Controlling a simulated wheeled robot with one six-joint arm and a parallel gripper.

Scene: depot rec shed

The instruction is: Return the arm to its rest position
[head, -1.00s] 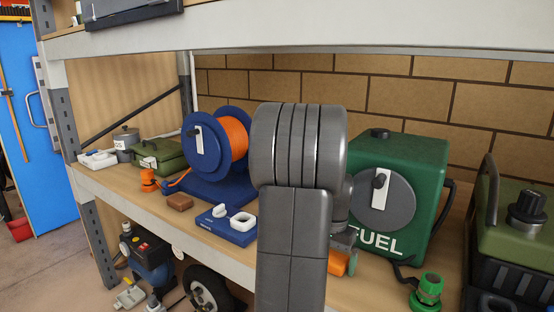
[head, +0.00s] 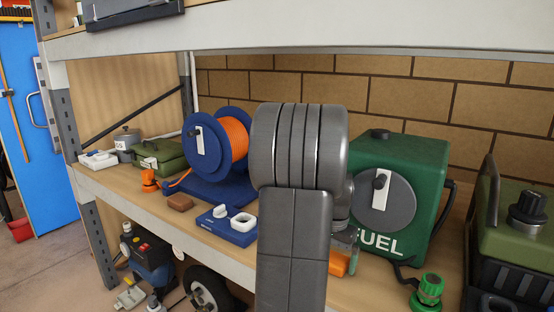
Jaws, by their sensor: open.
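My arm stands upright in the middle of the head view, its thick grey joint in front of the shelf. A small part of a further grey link shows at the joint's right edge.
On the shelf board (head: 275,262), a blue reel with orange cord (head: 236,140) and a blue box (head: 228,226) are left of my arm. A green FUEL can (head: 418,165) is close on the right. An orange item (head: 338,263), partly hidden, lies beside the arm. An upper shelf (head: 300,28) spans above.

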